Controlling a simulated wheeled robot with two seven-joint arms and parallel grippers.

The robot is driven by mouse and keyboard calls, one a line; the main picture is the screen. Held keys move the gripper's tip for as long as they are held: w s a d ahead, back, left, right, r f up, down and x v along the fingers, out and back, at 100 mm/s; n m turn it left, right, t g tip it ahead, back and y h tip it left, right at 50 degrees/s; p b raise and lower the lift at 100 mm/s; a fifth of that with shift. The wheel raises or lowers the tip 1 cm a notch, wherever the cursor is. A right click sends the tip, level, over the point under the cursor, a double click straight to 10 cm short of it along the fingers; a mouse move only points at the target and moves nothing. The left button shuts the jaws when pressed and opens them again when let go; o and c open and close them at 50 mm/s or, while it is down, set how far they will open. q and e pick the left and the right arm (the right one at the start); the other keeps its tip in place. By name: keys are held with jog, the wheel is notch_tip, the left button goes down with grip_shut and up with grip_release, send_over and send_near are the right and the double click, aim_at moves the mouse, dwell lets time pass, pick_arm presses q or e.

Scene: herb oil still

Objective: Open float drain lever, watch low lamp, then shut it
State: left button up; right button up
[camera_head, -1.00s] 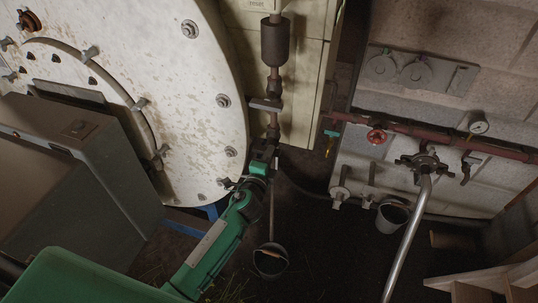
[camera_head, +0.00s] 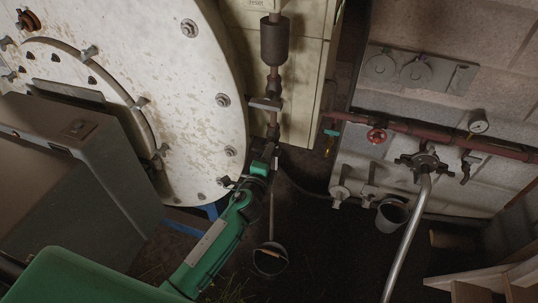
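A dark cylindrical float body (camera_head: 275,40) sits on a vertical pipe in front of a cream cabinet. Below it the pipe carries a fitting with a flat grey handle (camera_head: 266,103). My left gripper (camera_head: 268,156) is at the pipe's lower end, beside the white drum. Its fingers are small and dark here, and the drain lever cannot be told apart from them. A thin vertical line, stream or pipe, runs from there down to a dark bucket (camera_head: 270,260) on the floor. I cannot make out the low lamp. My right gripper is not in view.
The large white drum (camera_head: 200,70) and a grey box (camera_head: 75,150) fill the left. A second bucket (camera_head: 392,215) stands below. Wooden steps (camera_head: 480,280) are lower right.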

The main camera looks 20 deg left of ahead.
pick_arm(q)
jog(key=s+b, duration=0.3)
jog(key=s, duration=1)
jog(key=shift+s+a, duration=0.25)
jog(key=shift+s, duration=0.15)
